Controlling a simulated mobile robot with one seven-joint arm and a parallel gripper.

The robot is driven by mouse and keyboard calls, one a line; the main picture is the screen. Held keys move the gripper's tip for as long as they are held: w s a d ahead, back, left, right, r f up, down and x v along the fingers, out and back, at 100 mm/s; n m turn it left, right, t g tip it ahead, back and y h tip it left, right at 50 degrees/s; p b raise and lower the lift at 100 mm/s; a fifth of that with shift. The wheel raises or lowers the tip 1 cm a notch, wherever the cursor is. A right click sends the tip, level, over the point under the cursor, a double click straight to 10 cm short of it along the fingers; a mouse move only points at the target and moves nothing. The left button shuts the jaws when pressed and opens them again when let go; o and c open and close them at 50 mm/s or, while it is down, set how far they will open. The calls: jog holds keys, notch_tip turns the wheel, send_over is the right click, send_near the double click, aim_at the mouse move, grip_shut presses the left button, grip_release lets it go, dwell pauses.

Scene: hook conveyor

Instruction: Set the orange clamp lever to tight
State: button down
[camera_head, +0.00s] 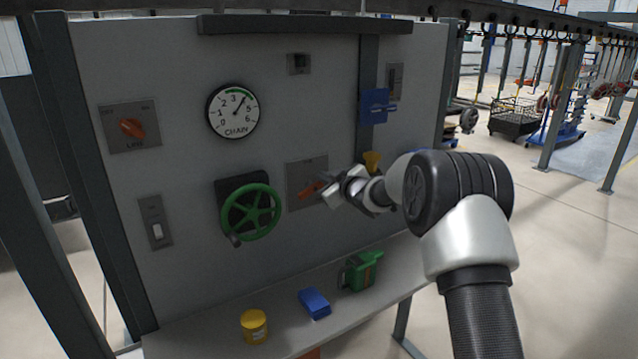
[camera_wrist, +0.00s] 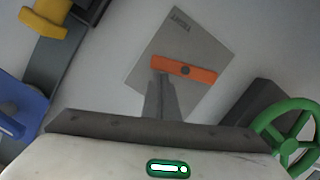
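The orange clamp lever (camera_head: 311,189) sits on a grey square plate (camera_head: 307,166) in the middle of the panel. In the head view it slants, its right end higher and close to my gripper (camera_head: 331,194). In the wrist view the lever (camera_wrist: 200,72) is a bar across the turned plate (camera_wrist: 182,45), with a dark pivot near its middle. My gripper's fingers (camera_wrist: 163,78) are together there, and their tips overlap the bar's left part. I cannot tell whether they touch it. The plate's lettering is too small to read.
A green handwheel (camera_head: 250,212) is left of the lever; a blue block (camera_head: 376,106) and yellow part (camera_head: 371,161) are at the right. A gauge (camera_head: 233,111) and orange knob (camera_head: 131,128) are upper left. The shelf below holds a yellow tin (camera_head: 254,326), blue box (camera_head: 314,303) and green can (camera_head: 361,271).

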jog(key=shift+w+d+f, duration=0.25)
jog(key=shift+d+f, duration=0.05)
jog(key=shift+d, duration=0.05)
jog(key=shift+w+d+f, duration=0.1)
jog(key=shift+d+f, duration=0.1)
jog(key=shift+f, duration=0.05)
dwell(0.6)
